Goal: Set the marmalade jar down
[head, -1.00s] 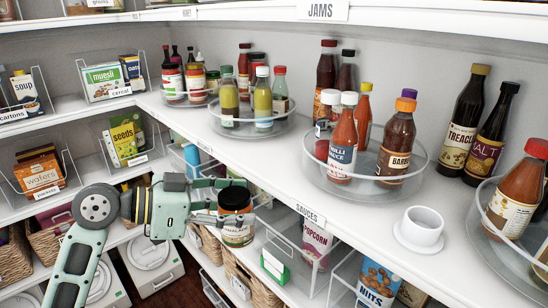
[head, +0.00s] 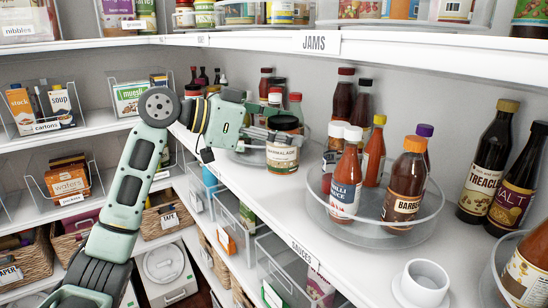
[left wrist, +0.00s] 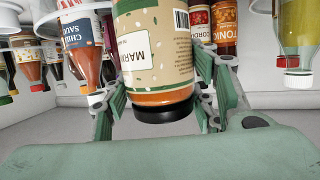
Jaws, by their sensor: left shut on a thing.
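The marmalade jar (head: 283,158), with a dark lid and cream label, is upright in my left gripper (head: 284,137). The gripper reaches in from the left and is shut around the jar near its lid. In the left wrist view the jar (left wrist: 155,60) shows upside down between the two fingers (left wrist: 160,105). In the head view the jar overlaps the back turntable of bottles, and I cannot tell how far it is above the sauces shelf (head: 330,245). The shelf labelled JAMS (head: 400,52) runs above. My right gripper is out of view.
A turntable (head: 375,232) of sauce bottles stands just right of the jar, and another (head: 240,152) is behind it. Dark bottles (head: 484,160) and a white cup (head: 422,284) stand farther right. Jars line the shelf above. Bare shelf shows along the front edge.

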